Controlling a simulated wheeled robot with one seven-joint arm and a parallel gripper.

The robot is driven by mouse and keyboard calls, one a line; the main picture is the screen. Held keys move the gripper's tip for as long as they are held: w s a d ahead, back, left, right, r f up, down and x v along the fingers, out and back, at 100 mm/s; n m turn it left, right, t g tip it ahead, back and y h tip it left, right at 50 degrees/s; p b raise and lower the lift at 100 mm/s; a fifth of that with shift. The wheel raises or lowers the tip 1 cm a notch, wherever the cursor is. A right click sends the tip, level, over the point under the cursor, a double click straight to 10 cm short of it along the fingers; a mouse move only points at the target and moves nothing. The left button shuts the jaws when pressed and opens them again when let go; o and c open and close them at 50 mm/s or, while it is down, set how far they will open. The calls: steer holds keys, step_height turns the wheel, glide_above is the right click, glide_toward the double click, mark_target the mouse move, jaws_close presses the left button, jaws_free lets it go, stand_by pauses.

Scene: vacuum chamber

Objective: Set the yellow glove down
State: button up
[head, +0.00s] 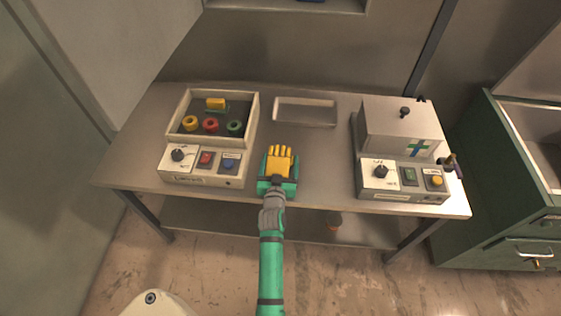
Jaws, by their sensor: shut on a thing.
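The yellow glove (280,158) shows in the head view at the front middle of the grey table (310,160), fingers pointing to the back. My gripper (278,170) is green and is shut on the glove's near end. The gripper body hides that end. I cannot tell whether the glove touches the table top or is held just above it.
Left stands an open box (253,118) with a yellow block and coloured rings, above a control panel (200,166). A shallow tray (305,112) lies behind the glove. A closed white box (400,130) with another panel (402,180) is right.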

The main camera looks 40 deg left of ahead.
steer(key=shift+f, duration=0.15)
steer(key=o, duration=1)
steer(key=shift+w, duration=0.1)
steer(key=v, duration=1.2)
